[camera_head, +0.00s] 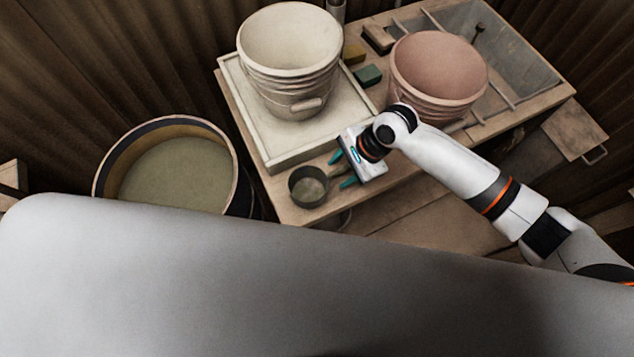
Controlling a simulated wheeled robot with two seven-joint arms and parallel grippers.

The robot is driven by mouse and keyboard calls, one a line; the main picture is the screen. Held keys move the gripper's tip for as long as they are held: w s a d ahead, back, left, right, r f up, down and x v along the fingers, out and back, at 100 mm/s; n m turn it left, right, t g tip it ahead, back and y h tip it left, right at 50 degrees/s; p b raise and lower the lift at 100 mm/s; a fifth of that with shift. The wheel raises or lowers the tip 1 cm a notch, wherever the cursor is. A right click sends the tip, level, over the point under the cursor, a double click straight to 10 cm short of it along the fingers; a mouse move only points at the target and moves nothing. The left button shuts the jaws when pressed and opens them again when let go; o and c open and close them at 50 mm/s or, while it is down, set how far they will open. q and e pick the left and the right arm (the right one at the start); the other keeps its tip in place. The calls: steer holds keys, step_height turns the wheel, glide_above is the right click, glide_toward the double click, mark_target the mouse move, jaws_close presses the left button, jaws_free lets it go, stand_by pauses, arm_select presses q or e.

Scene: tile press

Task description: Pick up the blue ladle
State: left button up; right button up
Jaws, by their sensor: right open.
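A small dark round ladle (308,188) sits at the front left corner of the wooden table, below the pale tray. It looks dark grey rather than clearly blue. Its short handle points right, toward my right gripper. My right gripper (341,170) is open, with its two teal fingertips spread just right of the ladle's cup. The handle appears to lie between the fingers, but I cannot tell whether they touch it. The gripper body hides the handle's far end. My left gripper is not in view.
A cream bucket (288,70) stands on the pale tray (262,140). A pink bucket (437,75) stands behind my right arm, near a grey basin (500,45). Small green (368,75) and yellow (354,52) blocks lie between the buckets. A large tub (170,172) of murky liquid stands left.

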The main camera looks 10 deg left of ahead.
steer(key=shift+c, duration=0.4)
jaws_close()
